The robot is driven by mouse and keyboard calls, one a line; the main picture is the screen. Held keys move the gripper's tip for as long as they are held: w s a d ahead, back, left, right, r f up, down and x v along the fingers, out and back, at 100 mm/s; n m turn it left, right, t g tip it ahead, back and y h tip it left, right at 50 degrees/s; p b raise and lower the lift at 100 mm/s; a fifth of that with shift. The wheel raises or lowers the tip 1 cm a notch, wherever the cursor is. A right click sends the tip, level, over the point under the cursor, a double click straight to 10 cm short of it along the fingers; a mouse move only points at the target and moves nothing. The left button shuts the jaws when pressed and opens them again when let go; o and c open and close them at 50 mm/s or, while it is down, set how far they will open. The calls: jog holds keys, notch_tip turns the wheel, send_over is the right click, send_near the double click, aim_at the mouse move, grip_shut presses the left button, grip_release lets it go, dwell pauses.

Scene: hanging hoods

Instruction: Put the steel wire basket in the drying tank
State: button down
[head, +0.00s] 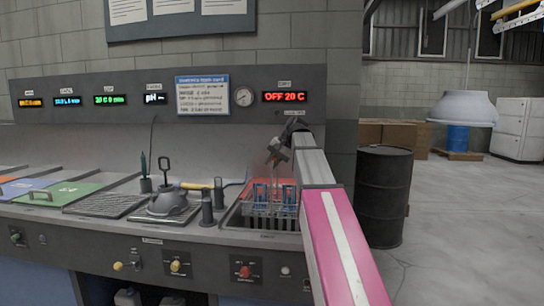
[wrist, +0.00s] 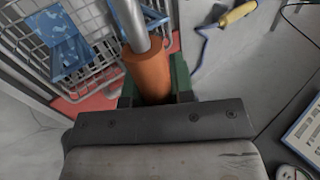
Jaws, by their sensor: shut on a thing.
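The steel wire basket (head: 270,222) is at the rightmost tank (head: 232,218) of the bench, under the display reading "OFF 20 C". It holds blue pieces (head: 261,194), which also show in the wrist view (wrist: 62,42). My gripper (head: 277,158) is above the basket. In the wrist view my gripper (wrist: 153,88) is shut on the orange grip (wrist: 150,72) of the basket's upright handle. The basket's lower part is within the tank's opening outline; I cannot tell whether it touches the bottom. A red surface (head: 287,185) shows behind the basket.
Left of the tank are dark cylinders (head: 207,209), a grey dome-shaped piece (head: 167,203) and a yellow-handled tool (head: 196,186), also in the wrist view (wrist: 238,15). A green lid (head: 75,194) lies further left. A black drum (head: 383,195) stands right of the bench.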

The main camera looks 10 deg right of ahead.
notch_tip(320, 180, down, 21)
jog(key=shift+f, duration=0.2)
dwell(0.7)
jog(key=shift+f, duration=0.55)
jog(key=c, duration=1)
grip_release()
jog(key=shift+r, duration=0.1)
jog(key=v, duration=1.2)
jog(key=shift+r, duration=0.45)
